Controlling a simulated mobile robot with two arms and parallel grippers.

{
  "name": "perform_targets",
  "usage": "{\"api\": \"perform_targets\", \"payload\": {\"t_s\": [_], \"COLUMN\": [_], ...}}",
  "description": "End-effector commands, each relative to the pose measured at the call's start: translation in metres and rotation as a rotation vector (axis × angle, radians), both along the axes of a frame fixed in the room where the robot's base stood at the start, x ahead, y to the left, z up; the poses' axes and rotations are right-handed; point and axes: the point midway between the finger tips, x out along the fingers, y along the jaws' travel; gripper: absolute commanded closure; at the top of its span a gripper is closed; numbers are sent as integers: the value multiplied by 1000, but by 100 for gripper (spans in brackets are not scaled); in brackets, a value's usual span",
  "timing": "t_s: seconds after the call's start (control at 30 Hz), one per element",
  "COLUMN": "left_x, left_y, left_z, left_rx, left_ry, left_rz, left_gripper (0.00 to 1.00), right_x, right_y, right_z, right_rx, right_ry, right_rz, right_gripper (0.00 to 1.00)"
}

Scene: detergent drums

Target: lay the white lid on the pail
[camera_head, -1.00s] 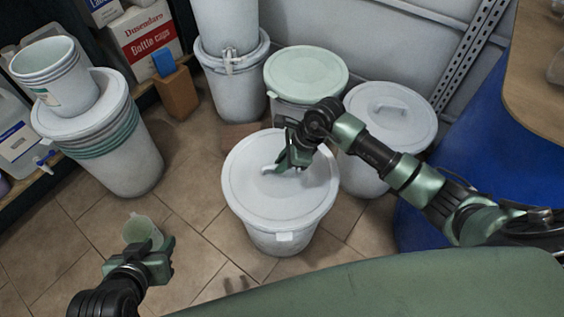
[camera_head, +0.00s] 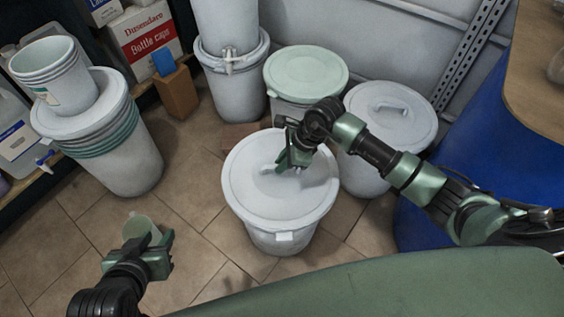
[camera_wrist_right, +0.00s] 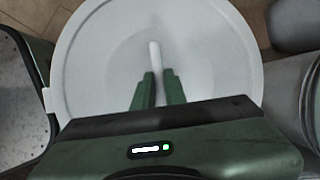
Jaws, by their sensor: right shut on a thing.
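The white lid (camera_head: 262,200) lies level over the top of the white pail (camera_head: 278,240) in the middle of the floor, covering its mouth. I cannot tell whether a small gap is left under the rim. My right gripper (camera_head: 286,160) is above the lid, shut on its bar handle. In the right wrist view the two green fingers (camera_wrist_right: 159,88) pinch the handle of the lid (camera_wrist_right: 95,75).
A pail with a pale green lid (camera_head: 306,72) stands behind, and another white lidded pail (camera_head: 385,115) stands close on the right. A blue drum (camera_head: 470,150) is at the right. Stacked pails (camera_head: 125,165) are at the left. Tiled floor (camera_head: 185,205) is clear left of the pail.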

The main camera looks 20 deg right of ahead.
Motion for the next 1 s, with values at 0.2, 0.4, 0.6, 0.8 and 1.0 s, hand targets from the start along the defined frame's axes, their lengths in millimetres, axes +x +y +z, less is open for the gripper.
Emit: {"api": "perform_targets", "payload": {"t_s": [0.2,0.4,0.6,0.8,1.0], "left_x": [2,2,1,1,1], "left_y": [-1,-1,-1,-1,-1], "left_z": [2,2,1,1,1], "left_rx": [-2,-1,-2,-2,-2], "left_ry": [-8,-7,-6,-5,-5], "left_rz": [-1,-2,-2,-2,-2], "left_gripper": [64,64,64,64,64], "right_x": [1,1,0,0,0], "right_y": [0,0,0,0,0], "right_z": [1,1,0,-1,0], "right_rx": [1,0,1,-1,0], "right_ry": [-1,-2,-2,0,0], "right_rz": [0,0,1,0,1], "right_gripper": [100,80,63,41,41]}}
